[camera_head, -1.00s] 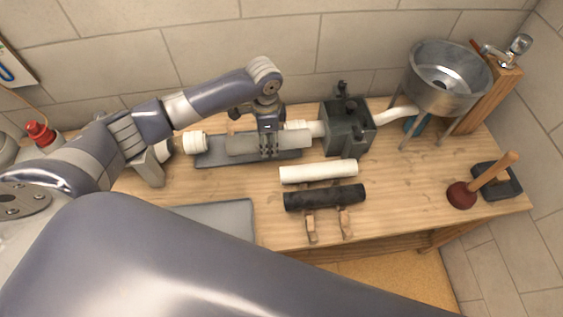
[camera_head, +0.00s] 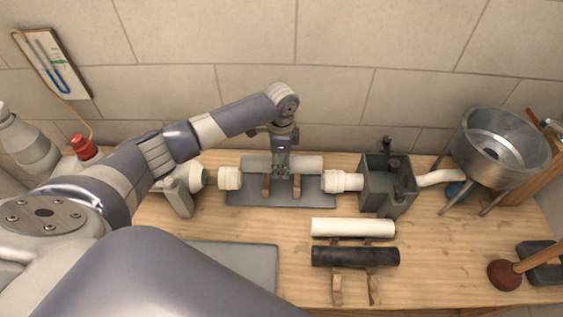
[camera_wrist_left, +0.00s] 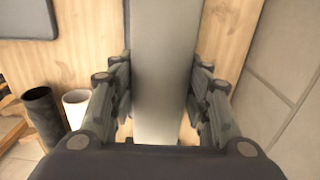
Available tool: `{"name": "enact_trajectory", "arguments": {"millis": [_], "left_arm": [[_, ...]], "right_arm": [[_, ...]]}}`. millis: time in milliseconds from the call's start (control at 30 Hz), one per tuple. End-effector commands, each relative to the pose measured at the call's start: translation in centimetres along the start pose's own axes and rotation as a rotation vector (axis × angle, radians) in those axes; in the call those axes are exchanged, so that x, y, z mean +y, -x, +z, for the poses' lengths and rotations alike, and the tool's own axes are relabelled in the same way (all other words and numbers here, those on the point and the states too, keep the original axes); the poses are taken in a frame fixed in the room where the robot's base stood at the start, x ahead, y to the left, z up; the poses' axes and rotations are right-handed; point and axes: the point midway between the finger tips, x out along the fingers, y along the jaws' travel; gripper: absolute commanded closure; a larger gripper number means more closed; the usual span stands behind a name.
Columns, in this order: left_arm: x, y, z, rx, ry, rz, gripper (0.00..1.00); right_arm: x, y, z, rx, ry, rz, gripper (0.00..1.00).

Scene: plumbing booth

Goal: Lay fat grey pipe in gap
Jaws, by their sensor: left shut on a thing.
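The fat grey pipe (camera_head: 253,163) is held level, lengthwise along the gap between the left white fitting (camera_head: 229,178) and the right white fitting (camera_head: 343,181). It appears slightly behind or above the line of the fittings; its exact height is unclear. Two wooden supports (camera_head: 267,187) show below it on the grey tray (camera_head: 240,198). My left gripper (camera_head: 281,170) is shut around the middle of the pipe from above. In the left wrist view the pipe (camera_wrist_left: 162,65) runs between the two fingers. My right gripper is not in view.
A white pipe (camera_head: 353,227) and a black pipe (camera_head: 355,256) lie in front, on wooden rests. A dark grey box (camera_head: 375,190) adjoins the right fitting. A metal basin (camera_head: 500,145) stands at right. The tiled wall (camera_head: 335,60) is close behind. Bare tabletop (camera_head: 440,255) lies at front right.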

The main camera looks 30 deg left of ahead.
Motion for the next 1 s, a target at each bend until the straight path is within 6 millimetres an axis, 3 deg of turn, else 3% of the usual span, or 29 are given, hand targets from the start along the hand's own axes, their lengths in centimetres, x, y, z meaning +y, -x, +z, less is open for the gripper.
{"name": "enact_trajectory", "arguments": {"millis": [533, 1000], "left_arm": [[0.0, -4.0, 0.0, 0.000, 0.000, -0.002, 0.83], [0.0, -7.1, 0.0, 0.000, 0.001, 0.000, 0.83]], "right_arm": [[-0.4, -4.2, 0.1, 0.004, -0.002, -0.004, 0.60], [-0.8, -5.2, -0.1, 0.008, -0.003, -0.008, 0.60]]}}
